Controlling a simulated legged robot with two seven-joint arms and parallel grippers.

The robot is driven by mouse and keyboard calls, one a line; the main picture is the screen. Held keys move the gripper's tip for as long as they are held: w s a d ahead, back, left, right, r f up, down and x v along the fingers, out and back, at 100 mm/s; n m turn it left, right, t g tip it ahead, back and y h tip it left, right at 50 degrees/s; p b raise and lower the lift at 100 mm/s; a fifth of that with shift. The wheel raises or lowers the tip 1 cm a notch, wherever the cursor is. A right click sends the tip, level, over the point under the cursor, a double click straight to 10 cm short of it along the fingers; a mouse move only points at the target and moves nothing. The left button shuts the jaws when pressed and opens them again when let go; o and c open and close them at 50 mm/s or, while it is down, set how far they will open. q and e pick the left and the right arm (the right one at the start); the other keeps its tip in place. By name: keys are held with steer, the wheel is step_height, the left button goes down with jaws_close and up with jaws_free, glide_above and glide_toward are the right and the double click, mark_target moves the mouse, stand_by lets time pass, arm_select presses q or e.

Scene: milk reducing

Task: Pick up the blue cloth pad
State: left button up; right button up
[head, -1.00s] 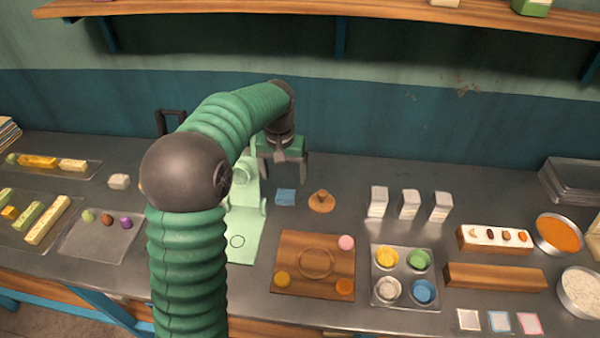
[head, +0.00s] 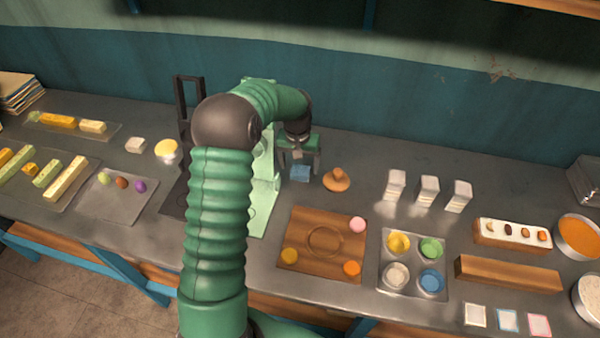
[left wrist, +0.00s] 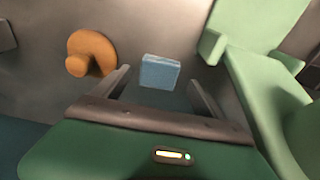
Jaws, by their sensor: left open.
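The blue cloth pad (head: 300,173) is a small block lying on the grey counter, left of a wooden knob-like piece. My left gripper (head: 299,166) is open just above and behind the pad in the head view. In the left wrist view the blue pad (left wrist: 160,71) shows ahead of and between the two open fingers (left wrist: 157,86), with nothing held. I cannot tell the exact height of the fingers over the counter. My right gripper is not in view.
The wooden knob piece (head: 337,180) stands close right of the pad. A pale green stand (head: 262,205) is close on the left. A wooden board (head: 322,243) lies in front, with a tray of coloured cups (head: 412,265) beside it. White blocks (head: 428,190) stand to the right.

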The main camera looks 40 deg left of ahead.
arm_select(q)
steer(key=shift+f, duration=0.85)
steer(key=shift+w+f, duration=0.2)
steer(key=shift+f, duration=0.25)
steer(key=c, duration=1.4)
steer(key=shift+c, duration=0.2)
steer(key=shift+r, duration=0.15)
step_height(320, 180, up, 28)
steer(key=p, duration=0.2)
steer(key=shift+p, duration=0.35)
